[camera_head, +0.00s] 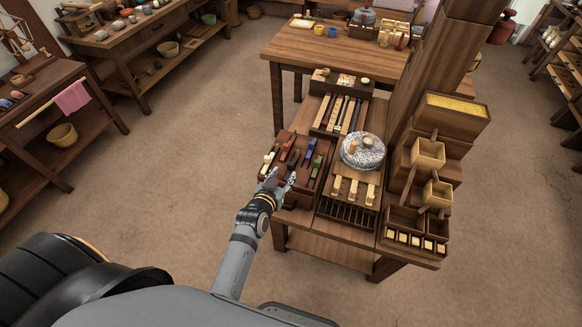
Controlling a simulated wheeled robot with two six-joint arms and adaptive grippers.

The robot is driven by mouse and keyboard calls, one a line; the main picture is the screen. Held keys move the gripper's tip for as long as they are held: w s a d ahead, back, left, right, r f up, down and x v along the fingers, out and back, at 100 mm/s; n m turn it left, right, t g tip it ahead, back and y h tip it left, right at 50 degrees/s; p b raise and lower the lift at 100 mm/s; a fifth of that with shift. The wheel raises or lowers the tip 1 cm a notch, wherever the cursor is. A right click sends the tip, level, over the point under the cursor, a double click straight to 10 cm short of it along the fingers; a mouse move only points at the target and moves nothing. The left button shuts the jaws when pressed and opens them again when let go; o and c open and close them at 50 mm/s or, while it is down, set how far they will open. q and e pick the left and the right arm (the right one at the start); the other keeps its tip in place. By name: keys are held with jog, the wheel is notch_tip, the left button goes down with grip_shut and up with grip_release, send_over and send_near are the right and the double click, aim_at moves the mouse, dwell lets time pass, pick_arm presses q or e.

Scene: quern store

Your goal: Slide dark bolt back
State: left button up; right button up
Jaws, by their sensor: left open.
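A reddish-brown wooden box (300,197) stands at the left end of the near workbench. Its top carries several small coloured bolts side by side: a cream one (268,160), a dark one (294,160), a blue one (309,150) and a green one (316,165) among them. They are small, and I cannot make out how far each is slid. My left gripper (278,180) is open at the near left edge of this box, just short of the bolts. It hides part of the box's near side. I cannot tell whether it touches anything. My right gripper is not in view.
Right of the box are a round speckled quern stone (362,151), pale wooden pegs (353,191) and a rack of long strips (343,113). A wooden post (425,60) and small hoppers (427,154) rise farther right. The floor left of the bench is clear.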

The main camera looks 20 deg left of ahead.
aim_at(289, 166)
pick_arm(q)
jog(key=b+x, duration=0.2)
jog(key=x, duration=0.1)
jog(key=b+x, duration=0.3)
jog(key=x, duration=0.1)
jog(key=shift+s+f+b, duration=0.1)
jog(key=shift+f+b, duration=0.2)
jog(key=shift+f, duration=0.1)
jog(key=shift+w+b, duration=0.4)
jog(key=shift+w, duration=0.2)
jog(key=shift+r, duration=0.1)
grip_shut()
